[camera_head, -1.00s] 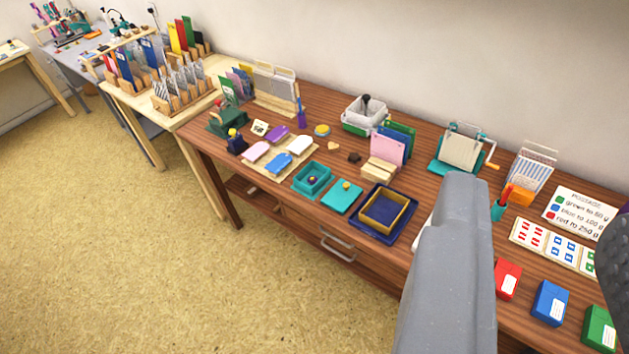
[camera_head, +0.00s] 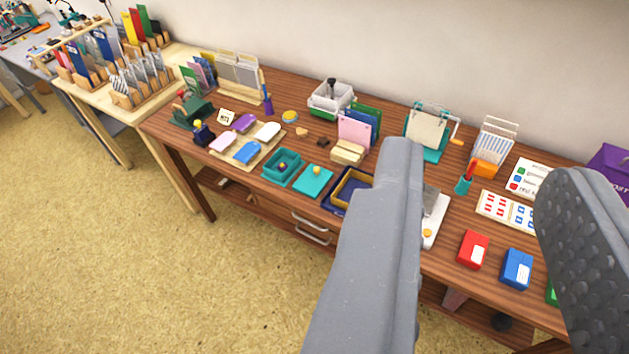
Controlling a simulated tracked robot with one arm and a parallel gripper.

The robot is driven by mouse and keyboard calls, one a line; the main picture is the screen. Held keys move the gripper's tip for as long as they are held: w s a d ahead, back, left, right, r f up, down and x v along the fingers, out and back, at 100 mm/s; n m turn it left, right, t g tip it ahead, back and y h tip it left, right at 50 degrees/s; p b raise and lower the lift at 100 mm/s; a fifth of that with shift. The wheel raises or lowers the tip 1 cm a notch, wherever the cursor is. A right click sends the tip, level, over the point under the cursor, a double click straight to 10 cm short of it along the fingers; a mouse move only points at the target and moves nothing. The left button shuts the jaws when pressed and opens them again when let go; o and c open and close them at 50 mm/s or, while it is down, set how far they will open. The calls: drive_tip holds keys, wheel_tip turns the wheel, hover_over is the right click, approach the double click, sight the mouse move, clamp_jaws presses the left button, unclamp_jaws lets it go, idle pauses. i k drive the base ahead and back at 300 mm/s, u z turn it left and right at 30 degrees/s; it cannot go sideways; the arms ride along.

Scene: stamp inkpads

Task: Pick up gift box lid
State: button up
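The gift box lid looks to be the flat teal square (camera_head: 313,182) with a small yellow-orange knob on top. It lies on the wooden table near the front edge. The lid itself is fully visible.
A board with stamp-like coloured pieces (camera_head: 248,150) lies left of the teal box. A pink card in a wooden holder (camera_head: 349,154) stands behind the lid. Red (camera_head: 473,250) and blue (camera_head: 517,268) boxes lie at the right. Open floor lies in front of the table.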

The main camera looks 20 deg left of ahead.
sight(313, 181)
drive_tip(key=u, duration=1.85)
drive_tip(key=i, duration=0.85)
drive_tip(key=z, duration=1.85)
drive_tip(key=i, duration=1)
drive_tip(key=u, duration=0.1)
